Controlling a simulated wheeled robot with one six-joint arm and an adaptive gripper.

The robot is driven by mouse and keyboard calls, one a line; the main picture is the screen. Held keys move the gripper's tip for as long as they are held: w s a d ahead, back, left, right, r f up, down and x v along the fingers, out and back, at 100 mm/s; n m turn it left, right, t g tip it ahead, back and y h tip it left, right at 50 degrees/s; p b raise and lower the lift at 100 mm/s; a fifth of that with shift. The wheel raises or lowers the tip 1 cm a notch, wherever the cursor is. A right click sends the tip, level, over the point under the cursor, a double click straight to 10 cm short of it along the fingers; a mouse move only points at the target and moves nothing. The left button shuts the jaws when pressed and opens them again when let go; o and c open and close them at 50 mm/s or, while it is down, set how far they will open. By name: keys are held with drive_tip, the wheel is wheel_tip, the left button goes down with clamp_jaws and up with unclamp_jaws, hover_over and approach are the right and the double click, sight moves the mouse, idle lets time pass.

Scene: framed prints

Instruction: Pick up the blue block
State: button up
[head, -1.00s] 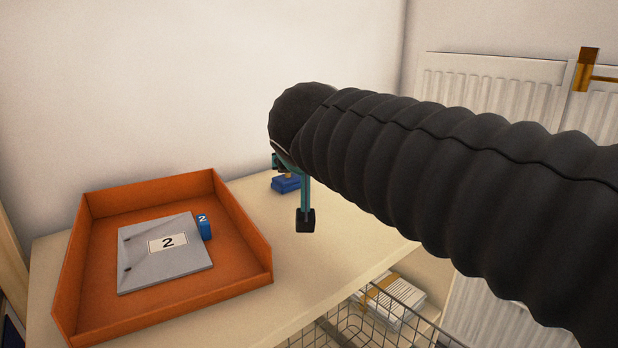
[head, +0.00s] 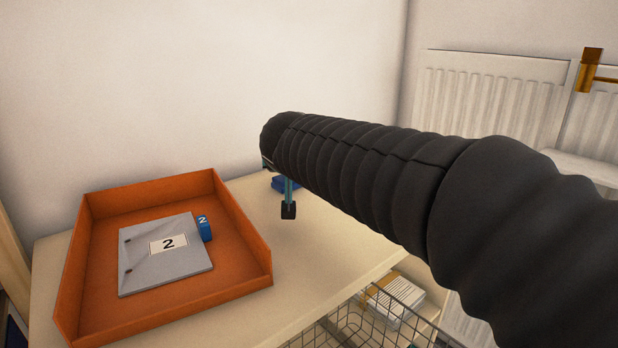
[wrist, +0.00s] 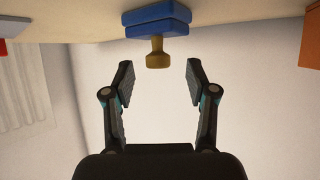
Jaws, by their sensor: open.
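A second blue thing (head: 281,184) sits on the table to the right of the tray, partly hidden by my arm. The wrist view, which looks upside down, shows it as a two-layer blue piece (wrist: 156,20) with a brown knob (wrist: 157,50). My gripper (wrist: 159,72) is open and empty, with the knob just beyond its fingertips. In the head view one dark fingertip (head: 288,210) shows in front of this piece.
The orange tray (head: 258,238) has raised walls and takes up the left of the table. The pale tabletop (head: 310,270) is clear in front of my gripper. A wire basket (head: 345,325) is below the front edge. White walls and a radiator (head: 490,90) stand behind.

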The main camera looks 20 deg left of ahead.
drive_tip(key=shift+x, duration=1.7)
drive_tip(key=shift+w+d+r, duration=0.1)
drive_tip(key=shift+w+r, duration=0.05)
clamp_jaws()
